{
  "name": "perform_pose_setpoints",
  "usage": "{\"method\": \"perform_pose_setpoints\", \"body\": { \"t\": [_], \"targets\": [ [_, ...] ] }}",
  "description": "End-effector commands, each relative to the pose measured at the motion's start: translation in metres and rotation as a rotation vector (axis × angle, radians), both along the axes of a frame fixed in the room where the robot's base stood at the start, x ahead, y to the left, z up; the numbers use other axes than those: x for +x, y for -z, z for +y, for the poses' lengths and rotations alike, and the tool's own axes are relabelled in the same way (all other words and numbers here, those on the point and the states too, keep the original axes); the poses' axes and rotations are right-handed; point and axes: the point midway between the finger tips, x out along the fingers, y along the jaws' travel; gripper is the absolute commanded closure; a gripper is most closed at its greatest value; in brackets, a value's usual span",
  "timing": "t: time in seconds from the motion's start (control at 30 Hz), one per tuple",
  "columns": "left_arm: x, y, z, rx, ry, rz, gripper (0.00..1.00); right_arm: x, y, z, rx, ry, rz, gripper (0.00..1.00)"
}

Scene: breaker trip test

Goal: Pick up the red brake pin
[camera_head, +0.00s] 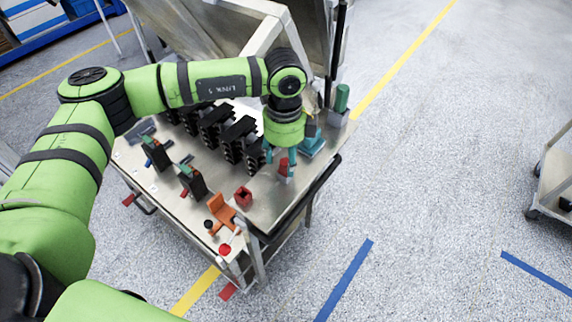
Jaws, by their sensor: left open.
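The red brake pin (284,168) seems to be the small red piece standing near the right edge of the metal cart top (262,205). My left gripper (280,158) reaches over the cart from the left and points down. Its teal fingers are apart and open, with the red piece at or just below the fingertips. I cannot tell whether a finger touches it. The wrist hides part of the area behind. My right gripper is not in view.
A red block with a dark opening (243,197), an orange chair-shaped part (222,211) and a red button (225,250) sit near the front. Several black breaker-like blocks (238,137) stand behind.

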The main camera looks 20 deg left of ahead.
Motion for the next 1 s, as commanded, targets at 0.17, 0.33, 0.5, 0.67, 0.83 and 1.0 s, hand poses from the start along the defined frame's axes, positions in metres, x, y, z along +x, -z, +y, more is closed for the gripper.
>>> {"method": "perform_pose_setpoints", "body": {
  "t": [0.17,0.33,0.5,0.67,0.83,1.0],
  "targets": [
    [0.0,0.018,-0.001,-0.001,0.001,0.001,0.47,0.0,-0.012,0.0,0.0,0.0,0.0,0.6],
    [0.0,0.022,-0.001,-0.002,0.002,-0.002,0.47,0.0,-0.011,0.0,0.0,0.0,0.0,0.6],
    [0.0,0.022,-0.001,-0.003,0.002,-0.001,0.79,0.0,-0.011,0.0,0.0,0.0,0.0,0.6],
    [0.0,0.022,-0.001,-0.003,0.002,-0.001,1.0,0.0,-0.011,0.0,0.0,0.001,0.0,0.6],
    [0.0,0.022,-0.001,-0.003,0.002,-0.001,1.0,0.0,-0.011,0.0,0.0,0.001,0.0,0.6],
    [0.0,0.019,-0.001,-0.003,0.002,-0.002,1.0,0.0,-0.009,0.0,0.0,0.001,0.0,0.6]
  ]
}}
